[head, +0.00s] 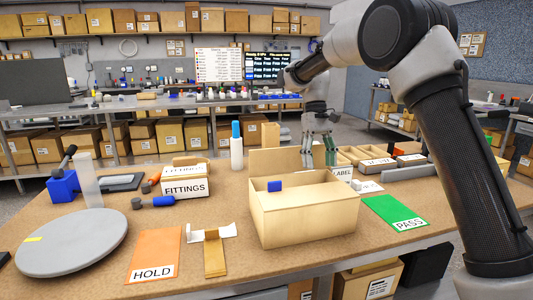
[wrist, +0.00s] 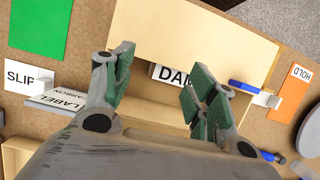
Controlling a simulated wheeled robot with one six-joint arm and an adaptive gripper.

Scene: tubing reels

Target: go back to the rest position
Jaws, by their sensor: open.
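My gripper (head: 319,150) hangs above the table behind the open wooden box (head: 310,222) in the head view. Its two green-padded fingers are spread apart with nothing between them. In the wrist view my gripper (wrist: 157,82) is over the wooden box (wrist: 210,40). A white label reading "DAM", its end hidden by a finger, shows there between the fingers.
Fittings boxes (head: 185,188), a white bottle with blue cap (head: 237,148) and a grey round disc (head: 72,242) stand left. An orange HOLD mat (head: 155,252) lies in front and a green PASS mat (head: 393,213) right. Wooden trays (head: 362,154) lie near the gripper.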

